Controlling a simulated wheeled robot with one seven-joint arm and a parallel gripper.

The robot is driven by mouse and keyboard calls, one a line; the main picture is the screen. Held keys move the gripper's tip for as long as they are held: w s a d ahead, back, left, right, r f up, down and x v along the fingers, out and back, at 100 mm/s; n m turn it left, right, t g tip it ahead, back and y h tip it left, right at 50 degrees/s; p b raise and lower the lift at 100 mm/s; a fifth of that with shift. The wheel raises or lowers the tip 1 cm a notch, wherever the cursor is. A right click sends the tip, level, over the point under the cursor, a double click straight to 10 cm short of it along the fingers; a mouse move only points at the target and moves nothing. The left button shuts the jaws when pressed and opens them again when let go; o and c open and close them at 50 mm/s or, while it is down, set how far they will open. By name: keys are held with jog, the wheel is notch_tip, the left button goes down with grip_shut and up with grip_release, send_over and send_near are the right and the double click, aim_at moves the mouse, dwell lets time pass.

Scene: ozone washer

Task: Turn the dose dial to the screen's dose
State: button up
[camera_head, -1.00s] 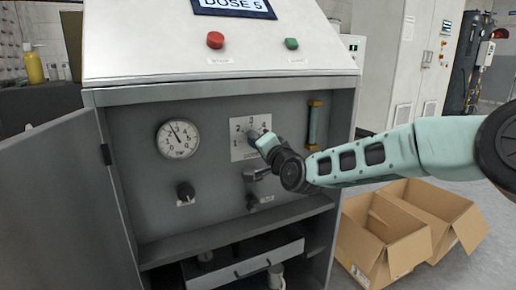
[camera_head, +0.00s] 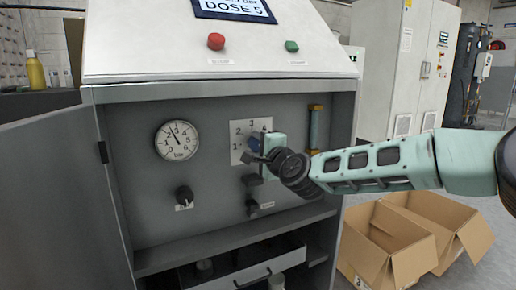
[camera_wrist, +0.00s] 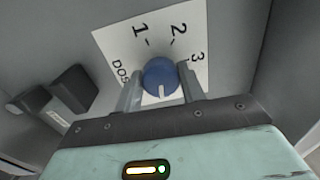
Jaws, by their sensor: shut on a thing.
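The screen (camera_head: 236,9) at the top of the cabinet reads DOSE 5. The dose dial is a round blue knob (camera_wrist: 159,74) with a white line, on a white numbered plate (camera_wrist: 112,41). My gripper (camera_wrist: 160,80) is shut on the knob, one finger on each side. The white line points toward the bottom of the wrist view, away from the visible 1 and 2. The number it points at is hidden by my gripper. In the head view the plate (camera_head: 238,155) shows 1 to 4, and my gripper covers its right side.
A pressure gauge (camera_head: 177,140) and a black knob (camera_head: 184,195) sit left of the dial. Dark handles (camera_wrist: 72,89) lie close beside my gripper. A tube (camera_head: 314,127) is on the right. The cabinet door (camera_head: 55,205) stands open; cardboard boxes (camera_head: 400,262) are on the floor.

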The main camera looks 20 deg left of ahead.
dwell(0.3)
jog(key=o, duration=1)
jog(key=shift+c, duration=0.2)
jog(key=shift+s+d, duration=0.1)
jog(key=shift+d, duration=0.05)
jog(key=p+v, duration=0.1)
jog(key=v, duration=1.6)
jog(key=shift+p, duration=0.3)
jog(key=shift+f, duration=0.15)
